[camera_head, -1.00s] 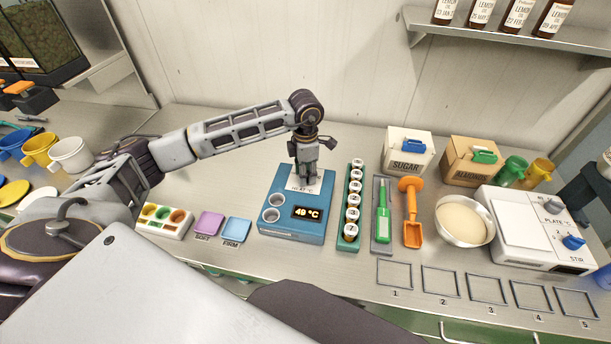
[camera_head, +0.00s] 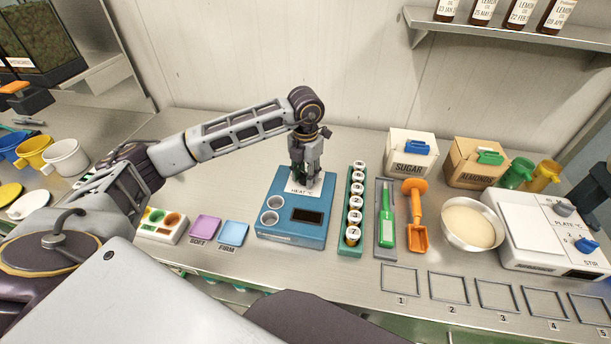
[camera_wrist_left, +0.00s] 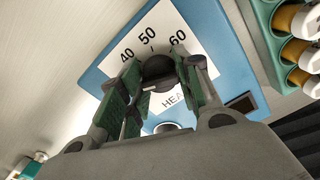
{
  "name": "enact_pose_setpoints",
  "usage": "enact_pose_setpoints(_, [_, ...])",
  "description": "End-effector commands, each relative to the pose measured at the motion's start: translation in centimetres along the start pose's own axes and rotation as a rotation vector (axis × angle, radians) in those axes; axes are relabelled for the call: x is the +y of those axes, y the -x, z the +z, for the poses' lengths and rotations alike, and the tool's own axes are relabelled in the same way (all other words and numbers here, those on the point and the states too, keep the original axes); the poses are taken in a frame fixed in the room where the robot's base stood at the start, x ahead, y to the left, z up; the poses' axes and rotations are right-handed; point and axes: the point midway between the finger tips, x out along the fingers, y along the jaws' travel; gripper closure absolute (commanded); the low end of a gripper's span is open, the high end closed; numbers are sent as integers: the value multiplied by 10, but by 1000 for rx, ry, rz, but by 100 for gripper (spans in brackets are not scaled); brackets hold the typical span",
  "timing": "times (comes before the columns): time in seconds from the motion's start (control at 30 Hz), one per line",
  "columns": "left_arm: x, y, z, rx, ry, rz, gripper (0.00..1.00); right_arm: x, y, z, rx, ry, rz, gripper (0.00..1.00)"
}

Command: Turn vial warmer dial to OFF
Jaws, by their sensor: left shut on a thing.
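The blue vial warmer (camera_head: 290,236) stands on the steel counter, with two round wells and a dark, blank display (camera_head: 307,216). My left gripper (camera_head: 305,178) reaches down onto its white HEAT °C plate and hides the dial in the head view. In the left wrist view the dial (camera_wrist_left: 157,70) is a dark round knob between the green-padded fingers of my left gripper (camera_wrist_left: 158,84), which is shut on it. The marks 40, 50 and 60 show around the knob on the scale plate (camera_wrist_left: 128,38). The OFF mark is not visible. My right gripper is out of view.
A green rack (camera_head: 349,247) of white-capped vials stands close to the warmer's right. A purple pad (camera_head: 205,229) and a blue pad (camera_head: 234,233) lie to its left. A bowl (camera_head: 471,224) and a white hot plate (camera_head: 540,235) are farther right.

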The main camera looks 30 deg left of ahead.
Motion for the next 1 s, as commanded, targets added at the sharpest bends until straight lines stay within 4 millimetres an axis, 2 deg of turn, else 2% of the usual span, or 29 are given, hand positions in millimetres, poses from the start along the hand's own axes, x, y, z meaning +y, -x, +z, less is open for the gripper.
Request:
enact_pose_setpoints(0.13, [0,1,1,-3,34,0,90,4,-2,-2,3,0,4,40])
enact_pose_setpoints(0.6, [0,1,1,-3,48,0,90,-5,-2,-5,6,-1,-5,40])
enact_pose_setpoints(0.63, [0,2,1,-3,48,0,63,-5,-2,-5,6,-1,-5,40])
enact_pose_setpoints(0.7, [0,1,1,-3,47,0,54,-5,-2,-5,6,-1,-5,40])
enact_pose_setpoints(0.8, [0,1,0,-2,47,0,43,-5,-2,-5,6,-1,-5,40])
enact_pose_setpoints(1.0, [0,0,0,-1,46,0,43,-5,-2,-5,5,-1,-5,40])
